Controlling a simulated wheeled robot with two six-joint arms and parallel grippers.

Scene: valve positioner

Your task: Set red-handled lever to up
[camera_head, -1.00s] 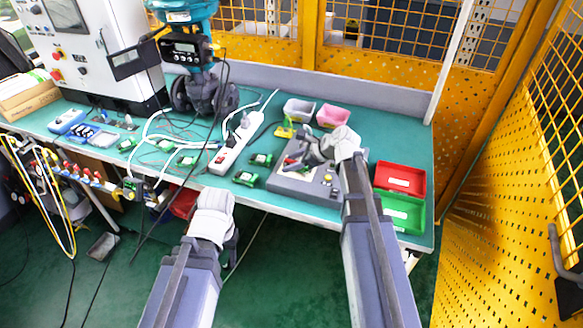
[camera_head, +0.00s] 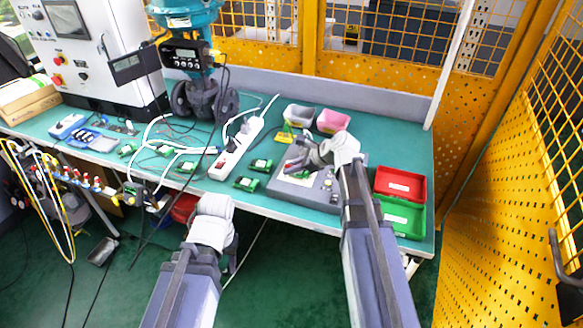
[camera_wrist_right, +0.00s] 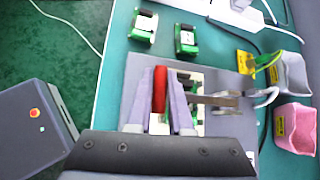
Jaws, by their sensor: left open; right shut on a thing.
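The grey control box (camera_head: 318,190) lies on the green bench. In the right wrist view the red lever handle (camera_wrist_right: 160,88) shows between the two fingers of my right gripper (camera_wrist_right: 163,102), which is shut on it. In the head view my right gripper (camera_head: 296,164) is over the left part of the box and hides the red handle. The lever's exact angle cannot be told. A second, metallic lever (camera_wrist_right: 215,100) shows beside the fingers in the wrist view. My left gripper (camera_head: 232,256) is open and empty, in front of the bench edge.
Red (camera_head: 400,184) and green (camera_head: 402,216) trays stand right of the box. Grey (camera_head: 298,115) and pink (camera_head: 333,121) bins stand behind it. A white power strip (camera_head: 236,147) and green circuit boards (camera_head: 246,184) lie to its left. A yellow mesh fence closes the right side.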

